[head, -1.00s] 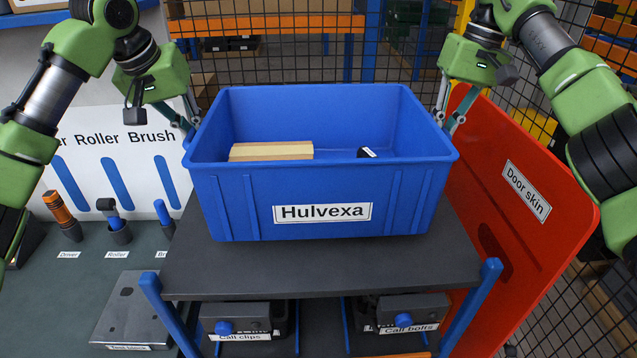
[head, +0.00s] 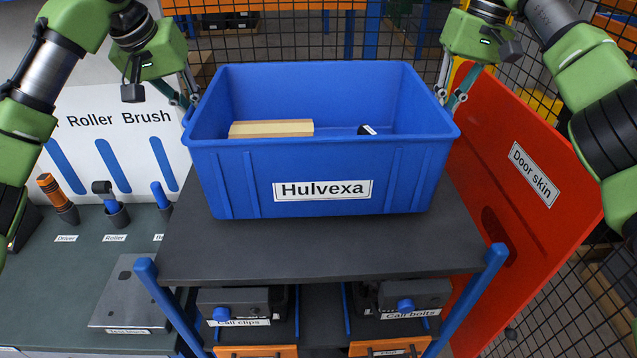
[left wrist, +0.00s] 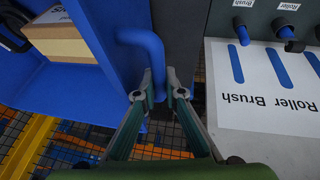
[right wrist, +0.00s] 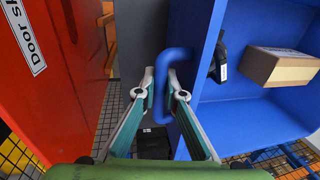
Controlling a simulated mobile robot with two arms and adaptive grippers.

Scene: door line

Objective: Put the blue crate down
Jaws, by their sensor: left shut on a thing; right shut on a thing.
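The blue crate (head: 410,175), labelled Hulvexa, is upright over the dark top of a cart (head: 300,250). I cannot tell whether its base touches the top. My left gripper (head: 186,112) is shut on the handle at the crate's left end; the left wrist view shows this blue handle (left wrist: 153,62) between the fingers. My right gripper (head: 452,101) is shut on the right-end handle, also seen in the right wrist view (right wrist: 163,75). Inside the crate lie a cardboard box (head: 270,129) and a small dark item (head: 366,130) with a white label.
A red door skin (head: 500,130) leans close along the cart's right side. On the left is a bench (head: 60,285) with a driver, roller and brush in holders. Orange drawers (head: 257,351) and labelled units are under the cart top. Mesh fencing stands behind. Bare top shows before the crate.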

